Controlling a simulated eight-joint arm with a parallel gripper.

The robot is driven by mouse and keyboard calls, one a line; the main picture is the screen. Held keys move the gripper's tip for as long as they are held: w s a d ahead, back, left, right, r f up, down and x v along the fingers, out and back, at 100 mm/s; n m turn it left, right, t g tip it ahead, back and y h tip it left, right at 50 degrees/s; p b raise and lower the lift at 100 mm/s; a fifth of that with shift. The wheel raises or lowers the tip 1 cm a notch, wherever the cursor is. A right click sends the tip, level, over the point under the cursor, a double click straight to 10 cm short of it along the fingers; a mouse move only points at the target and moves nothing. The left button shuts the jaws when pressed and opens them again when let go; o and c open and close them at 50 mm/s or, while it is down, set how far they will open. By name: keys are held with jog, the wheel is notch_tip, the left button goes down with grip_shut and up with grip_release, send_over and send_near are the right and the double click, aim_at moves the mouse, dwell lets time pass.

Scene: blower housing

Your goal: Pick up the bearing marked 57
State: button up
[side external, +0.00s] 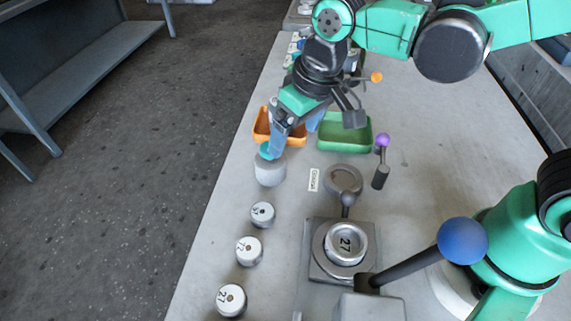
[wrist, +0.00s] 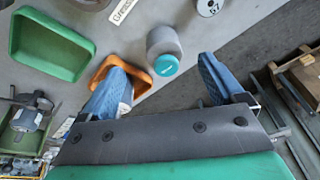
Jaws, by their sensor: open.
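The bearing marked 57 (side external: 262,214) is a small pale round part with a dark centre hole, standing on the bench at the far end of a row of similar parts. My gripper (side external: 294,134) is open and empty, with blue fingers, above the bench near a grey jar with a teal cap (side external: 270,170). In the wrist view the jar (wrist: 164,44) appears between and beyond my fingertips (wrist: 163,68), and the 57 bearing lies farther off.
Bearings marked 72 (side external: 249,251) and 27 (side external: 230,300) stand nearer in the row. Another 27 part (side external: 346,244) sits in a grey fixture with a blue-knobbed lever (side external: 462,241). An orange tray (side external: 262,127) and a green tray (side external: 345,146) lie near my gripper.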

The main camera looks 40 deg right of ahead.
aim_at(261, 210)
jog(key=a+f+g, duration=0.1)
jog(key=a, duration=0.1)
jog(key=s+a+f+n, duration=0.1)
jog(key=a+f, duration=0.1)
jog(key=a, duration=0.1)
jog(key=a+f+g+h, duration=0.1)
jog(key=a+f, duration=0.1)
jog(key=shift+s+a+f+g, duration=0.1)
jog(key=shift+s+a+g, duration=0.1)
jog(key=shift+a+g, duration=0.15)
jog(key=shift+f, duration=2.75)
grip_shut()
jog(key=shift+r, duration=0.1)
